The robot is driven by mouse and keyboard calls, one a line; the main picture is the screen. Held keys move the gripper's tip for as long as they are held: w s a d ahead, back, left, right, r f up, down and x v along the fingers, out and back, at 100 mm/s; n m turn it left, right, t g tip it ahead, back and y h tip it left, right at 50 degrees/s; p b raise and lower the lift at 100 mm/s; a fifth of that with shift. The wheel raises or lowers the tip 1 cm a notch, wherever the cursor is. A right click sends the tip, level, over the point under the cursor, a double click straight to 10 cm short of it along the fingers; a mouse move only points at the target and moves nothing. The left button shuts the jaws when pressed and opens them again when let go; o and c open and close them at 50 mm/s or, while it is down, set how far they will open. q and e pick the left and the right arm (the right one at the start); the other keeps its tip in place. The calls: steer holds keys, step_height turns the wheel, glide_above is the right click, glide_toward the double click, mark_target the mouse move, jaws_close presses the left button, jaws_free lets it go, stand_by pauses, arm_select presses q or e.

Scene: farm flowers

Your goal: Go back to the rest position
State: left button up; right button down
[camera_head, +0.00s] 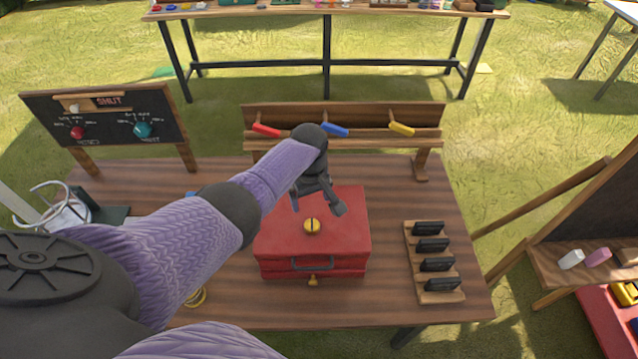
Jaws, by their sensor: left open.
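My left gripper (318,206) comes in from the left on my purple-sleeved arm. It is open and hangs above the red box (345,240), close to the round yellow knob (312,226) on its lid. I cannot tell whether the fingers touch the knob. The box is closed, with a dark handle and a small yellow tag on its front. It stands on the wooden table (390,300). My right gripper is not in view.
Behind the box stands a wooden rack (345,115) with red, blue and yellow pegs. A chalkboard panel with dials (108,118) stands at the back left. A wooden holder (433,262) with several black blocks lies at right. An easel (590,230) stands beyond the right edge.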

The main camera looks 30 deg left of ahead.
arm_select(q)
steer(key=s+d+f+m, duration=0.2)
steer(key=s+d+m, duration=0.1)
steer(key=s+d+f+m, duration=0.1)
steer(key=d, duration=0.1)
steer(key=shift+s+t, duration=0.3)
steer(key=shift+s, duration=0.05)
steer(key=s+d+r+m+t, duration=0.2)
steer(key=s+r+m, duration=0.3)
steer(key=s, duration=0.4)
steer(key=s+d+r+m+t, duration=0.1)
steer(key=s+d+r+m, duration=0.3)
steer(key=s, duration=0.5)
step_height(320, 180, down, 27)
steer(key=s+a+g+b, duration=0.1)
steer(key=b, duration=1)
steer(key=s+a+f+g+b, duration=0.1)
steer(key=s+f+b, duration=0.4)
steer(key=f, duration=0.7)
steer(key=s+a+f+g+b, duration=0.1)
steer(key=s+a+f+b, duration=0.1)
steer(key=s+f+b, duration=0.3)
steer(key=s+f, duration=0.4)
steer(key=f, duration=0.2)
steer(key=shift+s+a+f+m+b, duration=0.15)
steer(key=shift+s+f+m+b, duration=0.15)
steer(key=shift+s+f+b, duration=0.1)
